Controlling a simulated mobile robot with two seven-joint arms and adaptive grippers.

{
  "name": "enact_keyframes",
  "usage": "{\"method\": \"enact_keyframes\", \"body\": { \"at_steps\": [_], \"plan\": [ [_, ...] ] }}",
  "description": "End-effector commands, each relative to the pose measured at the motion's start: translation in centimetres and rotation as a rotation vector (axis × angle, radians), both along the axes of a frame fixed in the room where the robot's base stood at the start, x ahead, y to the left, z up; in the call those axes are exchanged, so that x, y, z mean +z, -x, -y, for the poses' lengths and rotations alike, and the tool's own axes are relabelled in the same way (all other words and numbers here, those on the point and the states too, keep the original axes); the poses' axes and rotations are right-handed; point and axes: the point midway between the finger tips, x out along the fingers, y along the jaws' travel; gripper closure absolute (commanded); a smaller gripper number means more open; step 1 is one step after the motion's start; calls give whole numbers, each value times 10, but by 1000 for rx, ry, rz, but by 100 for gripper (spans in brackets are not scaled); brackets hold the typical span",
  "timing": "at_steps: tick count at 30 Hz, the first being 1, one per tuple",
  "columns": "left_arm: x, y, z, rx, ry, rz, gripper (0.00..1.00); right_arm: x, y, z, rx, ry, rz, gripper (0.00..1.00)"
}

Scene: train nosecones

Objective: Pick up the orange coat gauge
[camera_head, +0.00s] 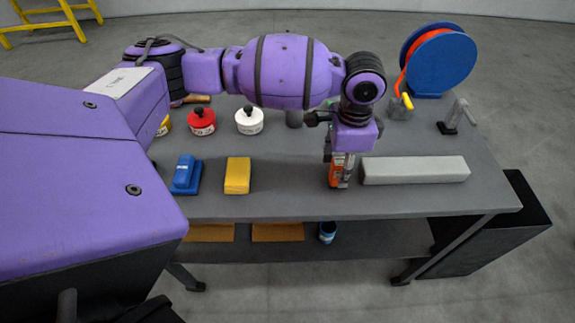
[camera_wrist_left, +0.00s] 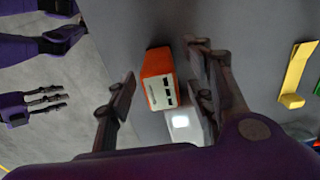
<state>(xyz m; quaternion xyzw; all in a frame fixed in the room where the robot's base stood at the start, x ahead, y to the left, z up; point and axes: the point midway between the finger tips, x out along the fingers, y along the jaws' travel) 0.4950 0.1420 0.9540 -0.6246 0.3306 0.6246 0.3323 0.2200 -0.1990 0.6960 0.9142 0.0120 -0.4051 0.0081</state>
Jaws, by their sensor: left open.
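The orange coat gauge (camera_head: 336,173) stands near the front edge of the grey table in the head view, partly hidden by my left gripper (camera_head: 342,158) just above it. In the left wrist view the gauge (camera_wrist_left: 158,78) shows an orange body and a pale face with dark marks. It sits between the two spread fingers of my left gripper (camera_wrist_left: 160,88). The left gripper is open, with a gap visible beside the gauge on the left finger's side. Purple parts with dark fingers, seemingly my right gripper (camera_wrist_left: 42,98), show at the left of the wrist view; their opening is unclear.
A long light grey block (camera_head: 415,170) lies just right of the gauge. A yellow block (camera_head: 237,175) and a blue object (camera_head: 187,175) lie to the left. Red (camera_head: 202,122) and white (camera_head: 249,122) containers stand behind. A blue reel (camera_head: 440,62) stands at the back right.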

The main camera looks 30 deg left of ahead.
Motion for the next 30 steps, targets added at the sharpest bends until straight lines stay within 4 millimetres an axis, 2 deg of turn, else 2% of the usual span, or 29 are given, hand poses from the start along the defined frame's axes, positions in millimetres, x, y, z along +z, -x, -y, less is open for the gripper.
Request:
{"method": "enact_keyframes", "body": {
  "at_steps": [3,6,13,24,30],
  "plan": [
    [-20,0,-1,1,0,-4,52,-1,1,0,1,1,-1,60],
    [-33,-1,-1,0,1,-2,52,-1,1,0,1,1,-2,60],
    [-35,-1,0,-1,2,2,52,-1,1,0,1,1,-1,60],
    [-34,-2,0,-2,2,3,99,-1,0,0,1,1,-1,60],
    [-33,-2,0,-2,2,4,100,-1,0,0,1,1,0,60]
  ]
}}
